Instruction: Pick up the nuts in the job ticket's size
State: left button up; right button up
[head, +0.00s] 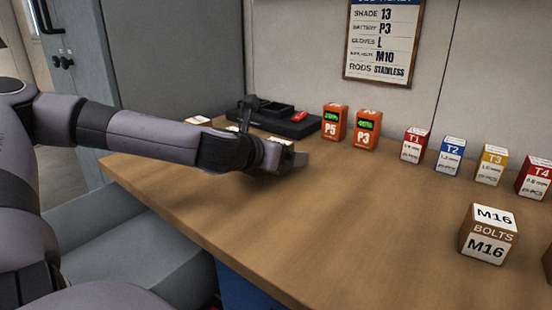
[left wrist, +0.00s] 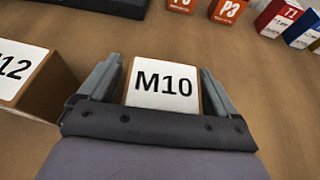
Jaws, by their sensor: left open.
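The job ticket (head: 383,42) hangs on the back wall; one line reads M10, its small label too blurred to read. A box with a white top marked M10 (left wrist: 163,84) stands between the fingers of my left gripper (left wrist: 163,70) in the left wrist view. The gripper is open, one finger on each side of the box; I cannot tell whether they touch it. In the head view the left gripper (head: 298,160) is low over the bench, and the arm hides most of this box. Whether it holds nuts is not readable. My right gripper is out of view.
An M12 box (left wrist: 12,72) stands close left of the gripper. A black tray (head: 290,127), orange P5 (head: 334,122) and P3 (head: 365,128) batteries, and boxes T1 (head: 414,146) to T4 line the back. An M16 bolts box (head: 487,235) stands right. The front middle is clear.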

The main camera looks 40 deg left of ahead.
aim_at(281, 140)
pick_arm(q)
jog(key=shift+r, duration=0.1)
jog(key=c, duration=1.4)
jog(key=shift+s+r+p, duration=0.1)
jog(key=shift+r+p, duration=4)
jog(key=shift+r, duration=5.7)
